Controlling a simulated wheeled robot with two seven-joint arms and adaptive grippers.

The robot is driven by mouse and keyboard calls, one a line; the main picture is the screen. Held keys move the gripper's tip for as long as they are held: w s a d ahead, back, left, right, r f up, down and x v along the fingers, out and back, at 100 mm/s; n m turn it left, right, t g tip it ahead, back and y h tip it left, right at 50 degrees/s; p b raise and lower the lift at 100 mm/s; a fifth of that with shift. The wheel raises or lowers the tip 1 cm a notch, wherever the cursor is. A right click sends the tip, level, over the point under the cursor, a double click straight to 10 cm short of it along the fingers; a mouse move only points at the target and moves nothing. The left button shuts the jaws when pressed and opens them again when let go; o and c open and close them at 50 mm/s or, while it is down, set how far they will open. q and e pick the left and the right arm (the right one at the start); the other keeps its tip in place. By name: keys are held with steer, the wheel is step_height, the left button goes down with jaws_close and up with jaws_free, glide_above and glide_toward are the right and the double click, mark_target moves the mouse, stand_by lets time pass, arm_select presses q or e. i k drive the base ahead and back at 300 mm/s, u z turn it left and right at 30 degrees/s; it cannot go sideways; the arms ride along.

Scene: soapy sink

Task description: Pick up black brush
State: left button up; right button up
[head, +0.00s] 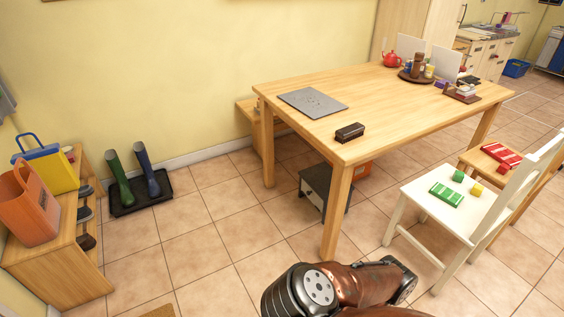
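A small dark block-shaped object (350,132), which looks like the black brush, lies on the wooden table (385,110) near its front edge. Its top is black and its lower side looks brownish; it is too small to make out bristles. Nothing is touching it. Part of one of my arms, copper-coloured with black and silver joints, shows at the bottom centre, in front of the table and well below the dark object. Neither of my grippers can be made out in the head view.
A grey board (312,102), a round tray (416,77) and a red teapot (392,59) are on the table. A white chair (440,207) stands at its right side. A dark stool (318,188) is under it. Boots (120,178) stand by the wall.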

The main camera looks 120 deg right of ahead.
mark_target(348, 133)
steer(key=z, duration=4.4)
steer(key=i, duration=1.2)
steer(key=u, duration=1.35)
